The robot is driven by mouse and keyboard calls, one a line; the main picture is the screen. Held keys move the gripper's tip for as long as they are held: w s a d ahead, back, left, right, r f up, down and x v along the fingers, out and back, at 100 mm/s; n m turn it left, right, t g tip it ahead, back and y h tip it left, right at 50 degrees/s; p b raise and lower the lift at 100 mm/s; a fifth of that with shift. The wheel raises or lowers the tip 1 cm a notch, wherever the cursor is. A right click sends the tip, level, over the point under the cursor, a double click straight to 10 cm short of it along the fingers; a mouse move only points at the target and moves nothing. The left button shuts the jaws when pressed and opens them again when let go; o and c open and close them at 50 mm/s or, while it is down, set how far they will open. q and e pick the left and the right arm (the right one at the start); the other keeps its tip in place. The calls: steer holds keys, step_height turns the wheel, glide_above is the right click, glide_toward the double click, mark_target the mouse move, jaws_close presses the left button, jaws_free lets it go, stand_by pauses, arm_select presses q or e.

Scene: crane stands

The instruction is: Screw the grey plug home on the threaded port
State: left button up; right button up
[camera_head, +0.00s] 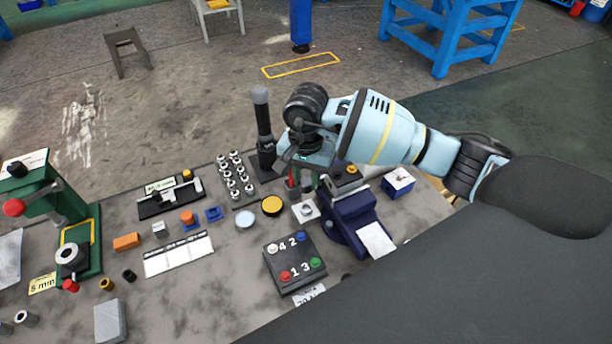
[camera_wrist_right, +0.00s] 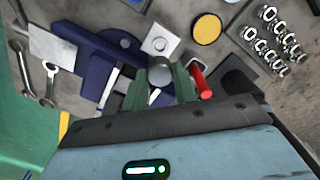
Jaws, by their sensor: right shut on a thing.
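The grey plug (camera_wrist_right: 160,71) is a round grey piece between the green fingers of my right gripper (camera_wrist_right: 160,84) in the right wrist view. The fingers are shut on it. In the head view my right gripper (camera_head: 304,183) points down over the bench, and I cannot make out the plug there. Just beyond the plug is a small white square block with a round metal fitting (camera_head: 306,210), which also shows in the wrist view (camera_wrist_right: 158,43). It may be the threaded port; no thread can be made out. The plug looks apart from it. My left gripper is not in view.
A blue vise (camera_head: 352,218) stands right beside the white block. A red-handled tool (camera_wrist_right: 201,84) is close to the right finger. A yellow disc (camera_head: 272,206) and a button box (camera_head: 293,265) are near. A tall black-and-grey post (camera_head: 263,125) rises behind.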

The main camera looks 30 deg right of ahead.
steer(key=shift+f+b, duration=0.9)
steer(key=shift+f, duration=1.1)
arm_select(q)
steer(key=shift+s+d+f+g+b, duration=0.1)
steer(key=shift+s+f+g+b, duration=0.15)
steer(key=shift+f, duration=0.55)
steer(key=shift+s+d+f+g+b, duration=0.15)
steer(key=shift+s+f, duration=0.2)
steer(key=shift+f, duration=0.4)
arm_select(e)
steer(key=shift+f, duration=0.85)
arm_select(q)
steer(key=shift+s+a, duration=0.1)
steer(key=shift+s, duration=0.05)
arm_select(e)
steer(key=shift+f, duration=0.1)
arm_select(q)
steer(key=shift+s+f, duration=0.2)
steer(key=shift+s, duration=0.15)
arm_select(e)
steer(key=shift+f, duration=0.15)
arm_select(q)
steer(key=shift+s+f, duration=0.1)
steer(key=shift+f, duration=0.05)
arm_select(e)
steer(key=shift+f, duration=0.25)
